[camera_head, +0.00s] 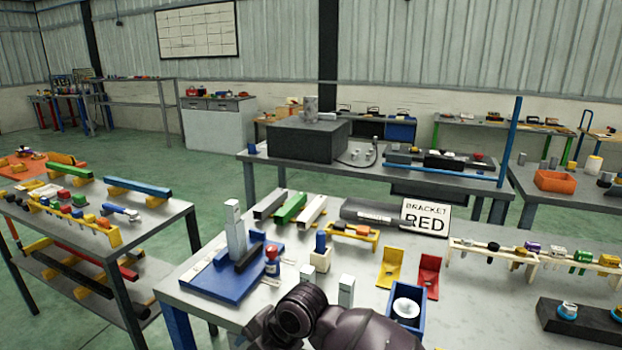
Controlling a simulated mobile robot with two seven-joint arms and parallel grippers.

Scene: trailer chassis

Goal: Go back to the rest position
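A dark, rounded part of one of my arms shows at the bottom centre, in front of the near edge of the main workbench (471,226). No gripper fingers can be seen on it, and neither gripper is in view. On the bench, a blue base plate (212,284) carries a grey upright post (233,220). A red bracket (429,270) and a yellow bracket (391,262) lie by a sign reading "BRACKET RED" (426,217). My arm covers part of the bench's front.
A blue bin (419,322) stands right of my arm. A side table (150,222) with coloured bars is at left, a green floor gap between it and the bench. Racks of small parts (535,258) fill the right. A rear table (400,176) holds a dark box (308,141).

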